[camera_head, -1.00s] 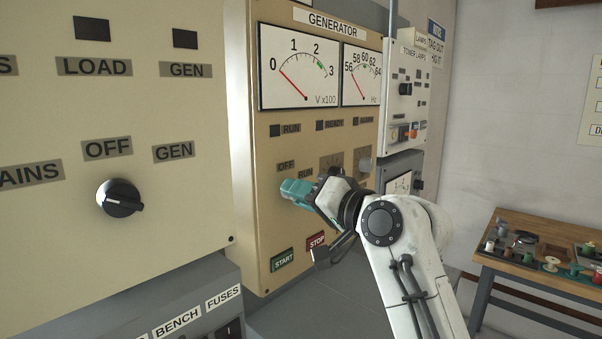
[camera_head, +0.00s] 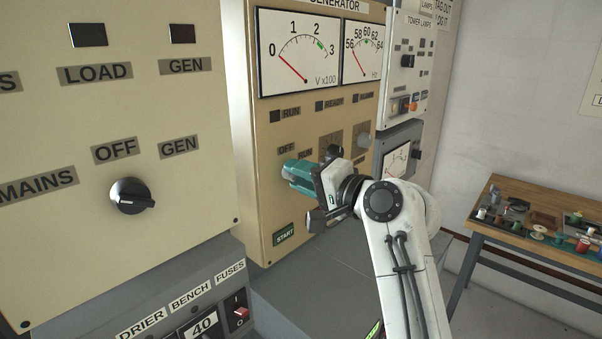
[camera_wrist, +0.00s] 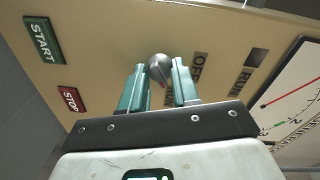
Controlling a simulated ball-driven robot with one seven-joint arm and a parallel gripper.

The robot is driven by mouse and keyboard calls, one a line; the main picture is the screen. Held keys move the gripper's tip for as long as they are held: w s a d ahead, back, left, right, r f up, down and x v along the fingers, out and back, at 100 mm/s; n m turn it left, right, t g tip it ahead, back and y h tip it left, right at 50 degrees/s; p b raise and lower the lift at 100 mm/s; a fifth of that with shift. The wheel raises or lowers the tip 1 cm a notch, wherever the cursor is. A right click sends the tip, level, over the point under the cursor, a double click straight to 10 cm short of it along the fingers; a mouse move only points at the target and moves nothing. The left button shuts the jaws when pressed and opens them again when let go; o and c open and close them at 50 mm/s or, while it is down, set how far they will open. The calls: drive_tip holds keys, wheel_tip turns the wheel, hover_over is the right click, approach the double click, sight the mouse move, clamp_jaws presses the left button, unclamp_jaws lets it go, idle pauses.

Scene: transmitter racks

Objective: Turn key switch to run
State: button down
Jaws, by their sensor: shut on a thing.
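The key switch (camera_wrist: 160,68) shows in the wrist view as a rounded grey metal piece on the cream generator panel (camera_head: 262,190), beside the OFF label (camera_wrist: 197,66). My gripper (camera_head: 290,172) reaches the panel just below the OFF and RUN labels, and its teal fingers hide the switch in the head view. In the wrist view my gripper's fingers (camera_wrist: 160,75) stand on either side of the switch, shut on it. The switch's exact angle cannot be told.
A green START button (camera_head: 284,234) lies below my gripper; a red STOP button (camera_wrist: 68,98) is beside it. Generator meters (camera_head: 298,52) are above, with needles low. A black rotary knob (camera_head: 130,196) is on the left panel. A wooden workbench (camera_head: 480,226) stands at right.

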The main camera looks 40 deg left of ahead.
drive_tip(key=shift+w+d+f, duration=0.1)
drive_tip(key=c, duration=0.8)
unclamp_jaws()
drive_tip(key=d+b, duration=0.1)
drive_tip(key=d, duration=0.2)
drive_tip(key=d+b, duration=0.1)
drive_tip(key=d, duration=0.3)
drive_tip(key=s+d+b, duration=0.1)
drive_tip(key=d, duration=0.2)
drive_tip(key=shift+s+d+r, duration=0.1)
drive_tip(key=shift+d+r, duration=0.2)
drive_tip(key=shift+d, duration=0.05)
